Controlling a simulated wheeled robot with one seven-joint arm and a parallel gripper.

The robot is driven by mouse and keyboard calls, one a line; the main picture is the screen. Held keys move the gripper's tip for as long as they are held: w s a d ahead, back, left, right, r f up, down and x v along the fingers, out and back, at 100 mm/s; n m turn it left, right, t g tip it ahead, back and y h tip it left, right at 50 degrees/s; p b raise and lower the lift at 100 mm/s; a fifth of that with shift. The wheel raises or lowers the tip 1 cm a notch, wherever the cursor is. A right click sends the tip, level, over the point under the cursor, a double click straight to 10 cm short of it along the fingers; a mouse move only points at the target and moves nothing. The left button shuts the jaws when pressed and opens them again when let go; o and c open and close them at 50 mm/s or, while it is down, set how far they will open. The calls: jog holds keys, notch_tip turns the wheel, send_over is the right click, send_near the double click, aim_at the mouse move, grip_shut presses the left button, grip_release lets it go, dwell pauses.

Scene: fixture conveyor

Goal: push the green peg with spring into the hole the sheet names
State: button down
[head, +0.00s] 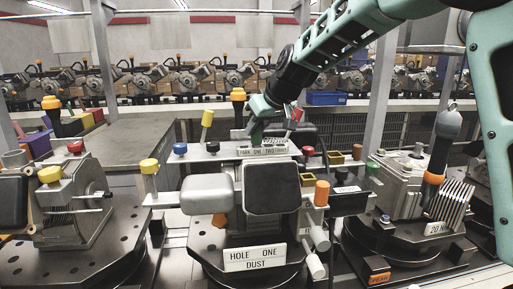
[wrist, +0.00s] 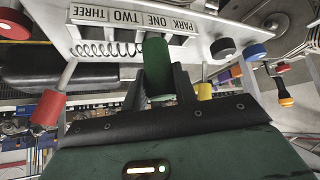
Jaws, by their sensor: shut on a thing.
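The green peg (wrist: 157,68) is between my gripper's (wrist: 159,86) dark fingers in the wrist view, which are shut on it. Its far end is at the labelled strip (wrist: 122,20), which reads PARK, ONE, TWO, THREE, and it partly covers the area by ONE. I cannot tell whether the tip is in a hole. A coil-like row (wrist: 103,48) shows beside the peg, under TWO and THREE. In the head view my gripper (head: 257,127) is above the fixture's strip (head: 264,179). The sheet (head: 255,257) on the front reads HOLE ONE, DUST.
Coloured knobs on posts stand around the fixture, including a yellow one (head: 149,166) and a blue one (head: 180,149). A grey block (head: 207,195) and a black pad (head: 273,196) are at its front. Other fixtures stand left and right.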

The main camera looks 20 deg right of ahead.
jog(key=shift+f+b, duration=0.35)
jog(key=shift+f, duration=0.05)
dwell(0.5)
jog(key=c, duration=1)
grip_release()
jog(key=shift+c, duration=0.2)
